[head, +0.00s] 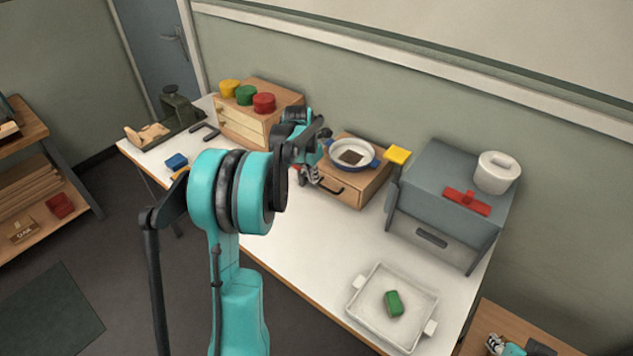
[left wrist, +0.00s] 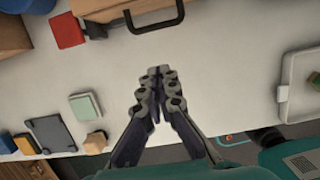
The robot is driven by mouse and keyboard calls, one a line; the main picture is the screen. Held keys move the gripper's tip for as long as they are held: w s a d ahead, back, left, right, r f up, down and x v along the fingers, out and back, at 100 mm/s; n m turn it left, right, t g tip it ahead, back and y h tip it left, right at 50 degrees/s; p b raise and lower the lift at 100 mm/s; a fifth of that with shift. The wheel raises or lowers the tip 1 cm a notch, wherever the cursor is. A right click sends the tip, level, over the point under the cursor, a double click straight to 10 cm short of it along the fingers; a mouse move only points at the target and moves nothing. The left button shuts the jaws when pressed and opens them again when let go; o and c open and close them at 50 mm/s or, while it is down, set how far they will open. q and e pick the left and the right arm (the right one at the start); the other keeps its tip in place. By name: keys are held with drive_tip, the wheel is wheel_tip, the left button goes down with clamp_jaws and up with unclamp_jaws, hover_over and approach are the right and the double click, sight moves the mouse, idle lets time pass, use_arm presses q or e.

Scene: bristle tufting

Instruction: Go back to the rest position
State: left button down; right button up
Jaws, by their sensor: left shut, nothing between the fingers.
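My left gripper (head: 311,177) hangs over the white table, in front of the wooden drawer box (head: 352,190) with its black handle. In the left wrist view its fingers (left wrist: 158,88) are together with nothing between them, over bare tabletop. The drawer handle (left wrist: 152,14) lies just beyond the fingertips. My left arm covers part of the table in the head view. My right gripper (head: 495,343) shows small at the lower right, at the wooden surface there; its fingers are too small to read.
A white tray (head: 362,314) with a green block (head: 394,303) lies at the front right. A grey oven-like box (head: 440,205) carries a white pot (head: 497,172) and a red piece (head: 467,201). A blue-rimmed pan (head: 352,154) sits on the drawer box. Small blocks lie left of the gripper.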

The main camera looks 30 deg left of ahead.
use_arm(q)
drive_tip(key=shift+v, duration=1.1)
drive_tip(key=s+d+r+m+t, duration=0.1)
drive_tip(key=s+d+r+m, duration=0.3)
drive_tip(key=s+d+m, duration=0.3)
drive_tip(key=s+d+r+m+t, duration=0.1)
drive_tip(key=s+d+r+m, duration=0.3)
drive_tip(key=d+m, duration=0.45)
drive_tip(key=s+d+f+m+t, duration=0.1)
drive_tip(key=s+d+m, duration=0.3)
drive_tip(key=s+m, duration=0.3)
drive_tip(key=s+d+f+m+t, duration=0.1)
drive_tip(key=s+d+m, duration=0.3)
drive_tip(key=m, duration=0.8)
drive_tip(key=s+f, duration=0.1)
drive_tip(key=s, duration=0.1)
drive_tip(key=shift+s+d+t, duration=0.3)
drive_tip(key=shift+s+d, duration=0.05)
